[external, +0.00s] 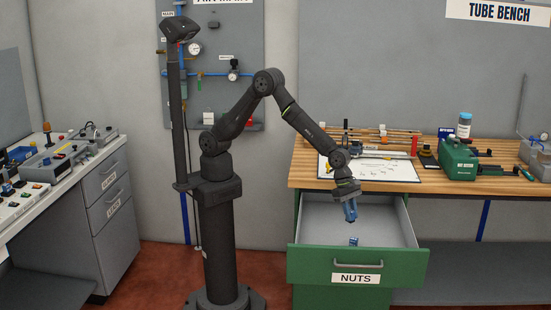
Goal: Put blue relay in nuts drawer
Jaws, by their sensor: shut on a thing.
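The nuts drawer (312,264), green-fronted with a "NUTS" label, is pulled open below the wooden bench. My gripper (350,214) points down over the open drawer and is shut on a blue piece, which looks like the blue relay (351,210). The held piece is above the drawer floor, inside the outline of the drawer. A second small blue object (354,241) lies on the drawer floor near the front panel, below my gripper. It is too small to identify. The fingertips are hard to make out against the blue piece.
The wooden bench top (305,178) above the drawer carries a white board (390,173), a green device (459,160) and a blue-capped bottle (464,125). A grey cabinet (98,215) with closed drawers stands at the left. Most of the nuts drawer's floor is clear.

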